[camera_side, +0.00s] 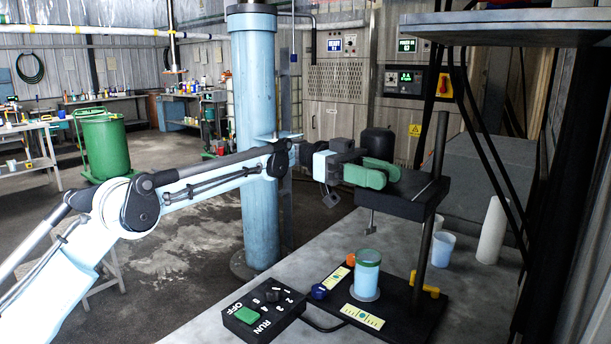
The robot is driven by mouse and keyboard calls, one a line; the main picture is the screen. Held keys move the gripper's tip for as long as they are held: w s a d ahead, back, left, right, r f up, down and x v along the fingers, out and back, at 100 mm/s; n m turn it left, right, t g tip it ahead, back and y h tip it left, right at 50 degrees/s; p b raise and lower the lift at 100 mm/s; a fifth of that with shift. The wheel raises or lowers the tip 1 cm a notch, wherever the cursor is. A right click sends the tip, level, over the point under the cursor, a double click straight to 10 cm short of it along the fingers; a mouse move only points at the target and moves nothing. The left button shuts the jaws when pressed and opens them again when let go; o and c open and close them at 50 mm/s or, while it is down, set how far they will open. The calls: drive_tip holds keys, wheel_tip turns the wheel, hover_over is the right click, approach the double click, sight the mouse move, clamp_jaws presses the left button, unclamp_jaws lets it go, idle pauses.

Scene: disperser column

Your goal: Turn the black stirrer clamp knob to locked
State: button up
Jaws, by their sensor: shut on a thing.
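My gripper (388,174), with green fingers, is at the upper left side of the black stirrer head (408,205). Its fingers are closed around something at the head. The black stirrer clamp knob is hidden by the fingers, so I cannot see its angle or whether it is locked. The head is mounted on a dark upright post (424,250). A short stirrer shaft (371,222) hangs below the head, above a teal beaker (367,275) on the black base plate (402,318).
A black control box (258,325) with a green switch and a dial stands at the front. Blue (319,291), orange (351,259) and yellow (430,291) parts sit around the beaker. A white cylinder (493,232) and a pale cup (442,250) stand right. A dark shelf (510,22) overhangs the upper right.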

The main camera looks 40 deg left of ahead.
idle(0.4)
drive_tip(key=o, duration=1)
drive_tip(key=shift+c, duration=0.2)
drive_tip(key=w+a, duration=0.1)
drive_tip(key=a, duration=0.6)
drive_tip(key=shift+a, duration=0.2)
